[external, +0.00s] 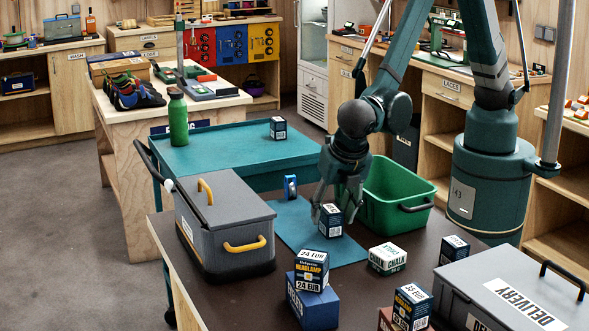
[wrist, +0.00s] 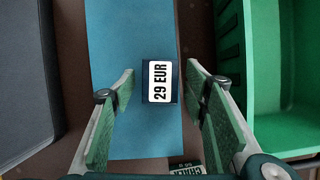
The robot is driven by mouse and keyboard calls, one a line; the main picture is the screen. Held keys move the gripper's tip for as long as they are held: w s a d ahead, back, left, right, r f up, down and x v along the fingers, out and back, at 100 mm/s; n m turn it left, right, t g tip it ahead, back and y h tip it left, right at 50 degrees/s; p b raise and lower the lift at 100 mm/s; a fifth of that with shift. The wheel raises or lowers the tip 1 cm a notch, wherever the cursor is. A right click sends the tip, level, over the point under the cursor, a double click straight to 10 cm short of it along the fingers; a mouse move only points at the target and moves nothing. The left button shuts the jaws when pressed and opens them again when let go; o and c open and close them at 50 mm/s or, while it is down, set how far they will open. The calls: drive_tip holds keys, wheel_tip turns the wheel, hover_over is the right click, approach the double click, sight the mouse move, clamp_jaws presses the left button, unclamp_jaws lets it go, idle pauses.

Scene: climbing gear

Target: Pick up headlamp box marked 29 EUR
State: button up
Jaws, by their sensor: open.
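The headlamp box marked 29 EUR (wrist: 161,82) is small and dark with a white label on top. It lies on a blue mat (wrist: 110,25), between my open fingers in the wrist view. In the external view, the dark box (external: 331,221) stands on the mat directly below my gripper (external: 333,208). My gripper (wrist: 162,75) points down, with one finger on each side of the box and visible gaps to both sides. I cannot tell how far the fingertips reach down beside it.
A green crate (external: 393,203) stands close to the right, and a grey toolbox (external: 222,222) to the left. A chalk box (external: 387,259) is nearby. A headlamp box marked 24 EUR (external: 311,270) sits on a blue box.

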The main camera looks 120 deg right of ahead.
drive_tip(key=shift+x, duration=0.8)
drive_tip(key=c, duration=1)
